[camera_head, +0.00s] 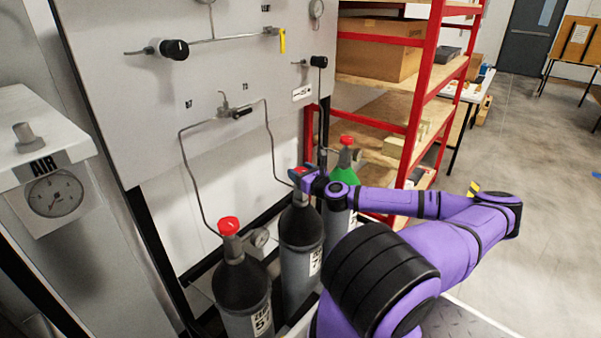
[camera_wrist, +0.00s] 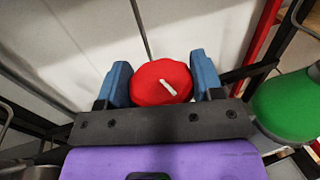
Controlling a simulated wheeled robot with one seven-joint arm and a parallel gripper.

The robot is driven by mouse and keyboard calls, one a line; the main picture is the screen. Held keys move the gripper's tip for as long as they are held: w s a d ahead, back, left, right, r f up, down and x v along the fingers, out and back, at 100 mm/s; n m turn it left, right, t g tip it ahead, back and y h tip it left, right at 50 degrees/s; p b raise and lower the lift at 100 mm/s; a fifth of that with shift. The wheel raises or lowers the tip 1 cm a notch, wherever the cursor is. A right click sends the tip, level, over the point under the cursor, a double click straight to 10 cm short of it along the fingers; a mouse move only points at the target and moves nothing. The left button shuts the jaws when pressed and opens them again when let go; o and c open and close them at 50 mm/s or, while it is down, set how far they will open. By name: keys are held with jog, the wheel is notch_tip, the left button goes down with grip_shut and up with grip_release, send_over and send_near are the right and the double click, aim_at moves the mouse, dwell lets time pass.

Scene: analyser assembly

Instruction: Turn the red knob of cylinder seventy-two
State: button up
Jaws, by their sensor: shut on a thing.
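A red knob (camera_wrist: 158,86) with a white pointer mark sits between the two blue fingers of my gripper (camera_wrist: 163,76) in the wrist view. The fingers are shut on the knob's two sides. In the head view, my gripper (camera_head: 308,178) is at the top of the middle dark grey cylinder (camera_head: 300,228), and the knob is mostly hidden there. This cylinder's label is too small and angled to read, so I cannot tell whether it is seventy-two.
A cylinder with a red knob (camera_head: 229,226) stands to the front left. A green-topped cylinder (camera_head: 344,176) with a red knob stands just behind right; its green top (camera_wrist: 287,105) shows in the wrist view. A grey panel (camera_head: 120,95) with pipes rises behind. A red-framed shelf (camera_head: 424,95) stands right.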

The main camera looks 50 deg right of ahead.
jog(key=n+y, duration=0.3)
jog(key=y, duration=0.1)
jog(key=n+g+y, duration=0.1)
jog(key=n+y, duration=0.2)
jog(key=y, duration=0.2)
jog(key=shift+d+y, duration=0.1)
jog(key=shift+y, duration=0.2)
jog(key=n+g+y, duration=0.6)
jog(key=y, duration=0.1)
jog(key=shift+n+y, duration=0.3)
jog(key=shift+y, duration=0.1)
jog(key=n+g+y, duration=0.2)
jog(key=n+g, duration=0.1)
jog(key=g, duration=0.1)
jog(key=n+g+y, duration=0.1)
jog(key=n+g, duration=0.2)
jog(key=g, duration=0.2)
jog(key=shift+w+r+y, duration=0.1)
jog(key=shift+y, duration=0.3)
jog(key=n+g, duration=0.3)
jog(key=g, duration=0.1)
jog(key=n+g+h, duration=0.1)
jog(key=n+g, duration=0.1)
jog(key=g, duration=0.2)
jog(key=shift+n+g, duration=0.3)
jog(key=shift+n, duration=0.1)
jog(key=shift+f+g+h, duration=0.2)
jog(key=shift+g+h, duration=0.1)
jog(key=o, duration=0.9)
jog(key=shift+r, duration=0.1)
